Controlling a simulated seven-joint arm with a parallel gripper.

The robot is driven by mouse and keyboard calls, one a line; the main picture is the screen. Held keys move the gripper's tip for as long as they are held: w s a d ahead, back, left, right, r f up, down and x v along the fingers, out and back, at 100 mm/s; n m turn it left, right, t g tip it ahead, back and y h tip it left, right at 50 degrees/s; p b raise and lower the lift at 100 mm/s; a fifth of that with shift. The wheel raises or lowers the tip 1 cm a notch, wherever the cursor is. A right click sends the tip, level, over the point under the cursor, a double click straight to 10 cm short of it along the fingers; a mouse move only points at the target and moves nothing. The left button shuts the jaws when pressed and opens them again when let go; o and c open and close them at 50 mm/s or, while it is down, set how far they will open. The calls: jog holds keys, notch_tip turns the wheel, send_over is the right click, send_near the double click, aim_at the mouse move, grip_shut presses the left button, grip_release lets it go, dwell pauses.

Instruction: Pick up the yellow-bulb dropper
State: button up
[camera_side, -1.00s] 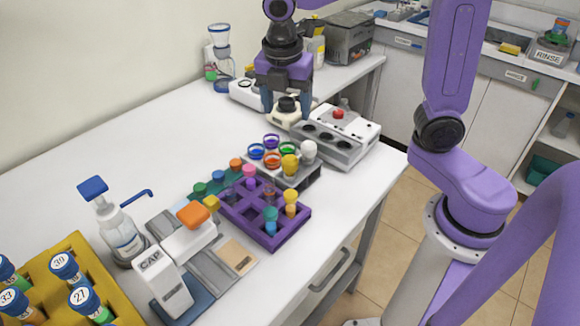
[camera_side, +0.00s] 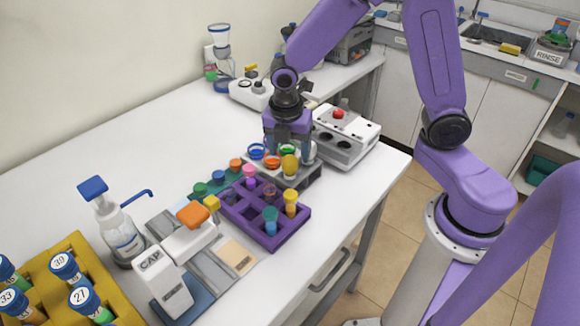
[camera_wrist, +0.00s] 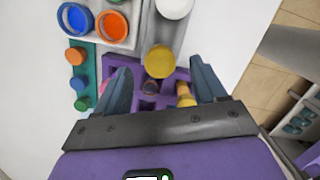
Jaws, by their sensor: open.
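The yellow-bulb dropper (camera_side: 290,165) stands in the grey rack, and only its round yellow bulb shows clearly. In the wrist view the yellow bulb (camera_wrist: 160,60) is at top centre, in line with the gap between my fingertips. My gripper (camera_side: 288,145) is open and points down over the grey rack (camera_side: 301,182), just behind the yellow bulb in the side view. In the wrist view my gripper (camera_wrist: 160,75) has both fingers spread with nothing held between them. The dropper's stem is hidden.
A white bulb (camera_wrist: 174,7) stands close to the yellow one. Blue and orange-ringed cups (camera_wrist: 111,25) share the rack. The purple rack (camera_side: 273,240) with capped tubes stands in front. A white device with a red knob (camera_side: 347,128) is behind right.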

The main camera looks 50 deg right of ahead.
aim_at(290, 158)
jog(key=shift+w+d+f, duration=0.1)
jog(key=shift+f, duration=1.05)
jog(key=shift+d+f, duration=0.1)
jog(key=shift+f, duration=1)
jog(key=c, duration=0.8)
